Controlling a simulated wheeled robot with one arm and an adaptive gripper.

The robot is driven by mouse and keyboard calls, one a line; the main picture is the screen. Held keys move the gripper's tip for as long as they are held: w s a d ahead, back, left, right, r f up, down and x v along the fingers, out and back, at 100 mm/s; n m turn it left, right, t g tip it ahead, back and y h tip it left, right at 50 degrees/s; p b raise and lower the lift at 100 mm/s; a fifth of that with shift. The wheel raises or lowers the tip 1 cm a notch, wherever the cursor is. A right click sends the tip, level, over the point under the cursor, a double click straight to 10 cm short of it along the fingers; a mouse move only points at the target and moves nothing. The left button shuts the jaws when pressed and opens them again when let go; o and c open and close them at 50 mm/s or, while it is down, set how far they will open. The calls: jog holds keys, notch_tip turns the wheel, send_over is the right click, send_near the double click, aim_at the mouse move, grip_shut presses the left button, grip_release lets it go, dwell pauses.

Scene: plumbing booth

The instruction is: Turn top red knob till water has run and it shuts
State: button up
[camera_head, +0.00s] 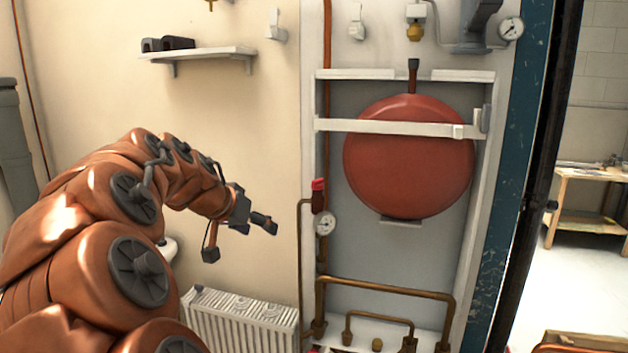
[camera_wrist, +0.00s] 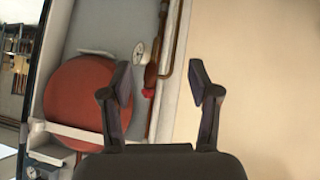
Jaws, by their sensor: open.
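The top red knob (camera_head: 318,184) sits on the vertical copper pipe left of the round red tank, just above a white pressure gauge (camera_head: 325,224). In the wrist view the red knob (camera_wrist: 148,93) shows small and farther off, between the two fingers and nearer the left one. My gripper (camera_head: 238,252) is open and empty in front of the cream wall, to the left of the knob and apart from it. Its two fingers also show spread in the wrist view (camera_wrist: 161,82). Whether water runs cannot be seen.
The red tank (camera_head: 408,158) is held by a white crossbar (camera_head: 385,127) in a frame. A white radiator (camera_head: 240,318) stands below my gripper. Copper pipes (camera_head: 385,285) run along the bottom. A small shelf (camera_head: 200,53) is on the wall. Bare wall lies between my gripper and the knob.

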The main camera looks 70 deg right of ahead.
aim_at(315, 181)
jog(key=d+r+m+g+h, duration=0.1)
jog(key=d, duration=0.7)
jog(key=s+d+r+m+h+p, duration=0.1)
jog(key=d+m, duration=0.1)
jog(key=d, duration=0.6)
jog(key=s+d+r+m+g+h+p, duration=0.1)
jog(key=d+r, duration=0.1)
jog(key=d, duration=0.6)
jog(key=shift+s+m+g+h, duration=0.25)
jog(key=shift+m+g+h, duration=0.05)
jog(key=shift+h, duration=0.1)
jog(key=shift+x, duration=0.95)
jog(key=shift+f, duration=0.1)
jog(key=c, duration=1.1)
jog(key=shift+w+a, duration=0.1)
jog(key=shift+c, duration=0.2)
